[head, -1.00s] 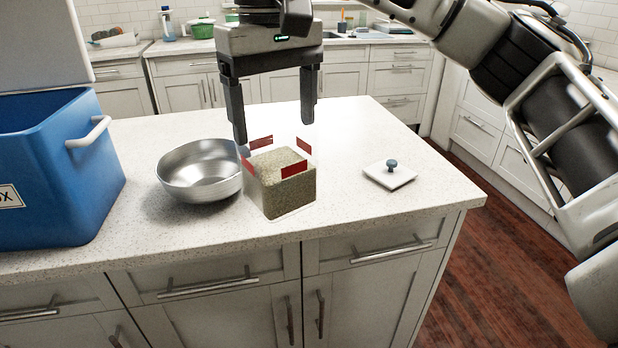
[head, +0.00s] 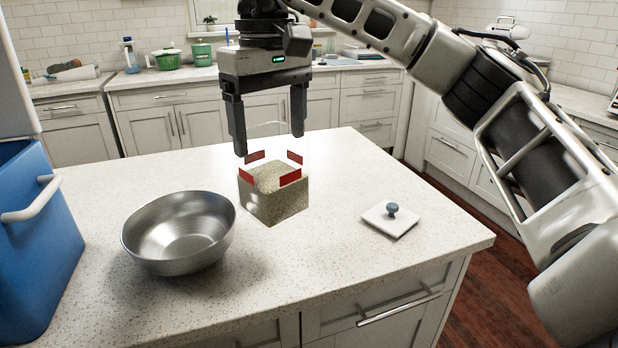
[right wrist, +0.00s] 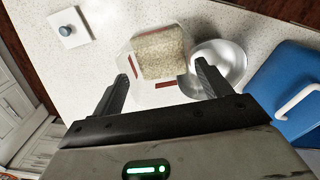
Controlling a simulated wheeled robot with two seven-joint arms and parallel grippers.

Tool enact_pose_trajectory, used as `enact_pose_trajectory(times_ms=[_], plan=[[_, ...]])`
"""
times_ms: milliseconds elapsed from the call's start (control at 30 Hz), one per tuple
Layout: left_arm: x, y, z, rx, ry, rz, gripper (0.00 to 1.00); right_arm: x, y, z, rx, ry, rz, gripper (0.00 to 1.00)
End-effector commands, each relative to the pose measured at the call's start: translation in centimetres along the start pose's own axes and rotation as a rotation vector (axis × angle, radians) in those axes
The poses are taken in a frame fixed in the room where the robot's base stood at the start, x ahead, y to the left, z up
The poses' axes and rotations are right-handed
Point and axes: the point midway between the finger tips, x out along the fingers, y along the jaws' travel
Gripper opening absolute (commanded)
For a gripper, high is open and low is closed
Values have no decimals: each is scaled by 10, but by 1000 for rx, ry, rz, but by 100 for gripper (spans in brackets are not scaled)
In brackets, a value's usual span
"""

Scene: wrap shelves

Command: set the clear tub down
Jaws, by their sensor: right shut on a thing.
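The clear tub (head: 272,196) has see-through walls, red patches near its corners and a grainy beige-green filling. My right gripper (head: 269,142) reaches down from above and is shut on the tub's upper part, one finger at each side. In the right wrist view the tub (right wrist: 160,55) shows between the two fingers (right wrist: 163,74). The tub is upright over the white speckled counter (head: 330,270). I cannot tell whether its bottom touches the counter. My left gripper is not in view.
A metal bowl (head: 180,235) stands left of the tub. A small white square lid with a blue knob (head: 390,217) lies to the right. A blue box (head: 40,250) stands at the far left. The counter behind and in front of the tub is clear.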

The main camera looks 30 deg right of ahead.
Motion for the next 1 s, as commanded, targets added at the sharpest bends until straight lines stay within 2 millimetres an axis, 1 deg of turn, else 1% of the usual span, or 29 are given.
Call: enact_pose_trajectory(times_ms=[33,133,300,400,667,733,900,1000], plan=[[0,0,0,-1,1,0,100,5,12,0,6,0,-3,19],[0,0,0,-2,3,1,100,14,32,-2,6,0,-3,19],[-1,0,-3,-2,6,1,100,40,53,-4,4,0,-1,19],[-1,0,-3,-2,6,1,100,52,63,-5,2,0,-1,19],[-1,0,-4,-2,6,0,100,66,74,-6,2,2,-1,19],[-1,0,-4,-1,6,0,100,72,79,-6,2,0,0,19],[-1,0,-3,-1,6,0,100,96,79,-6,0,0,0,19],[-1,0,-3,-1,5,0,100,102,78,-6,0,3,-1,19]])
